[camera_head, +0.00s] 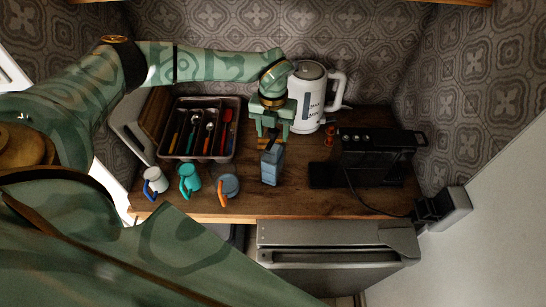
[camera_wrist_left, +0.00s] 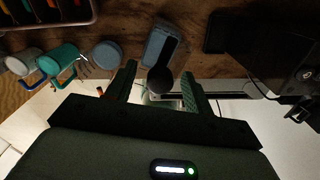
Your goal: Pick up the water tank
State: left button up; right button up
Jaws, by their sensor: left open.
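The water tank appears to be the blue-grey upright container (camera_head: 271,167) near the middle of the wooden counter. It also shows in the left wrist view (camera_wrist_left: 156,42), just beyond the fingertips. My left gripper (camera_head: 268,145) points down at the tank's back and top edge in the head view. In the left wrist view its two fingers (camera_wrist_left: 158,72) are apart. A dark round shape (camera_wrist_left: 160,80) shows between them; I cannot tell what it is. I cannot tell whether the fingers touch the tank. My right gripper is not in view.
A black coffee machine (camera_head: 375,158) stands right of the tank. A white kettle (camera_head: 307,98) stands close behind my left gripper. A cutlery tray (camera_head: 238,135) and several mugs, one grey-blue (camera_head: 229,184), are to the left. A cord crosses the counter's right side.

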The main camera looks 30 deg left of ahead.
pick_arm(q)
grip_shut()
jog(key=shift+r, duration=0.15)
dwell(1.2)
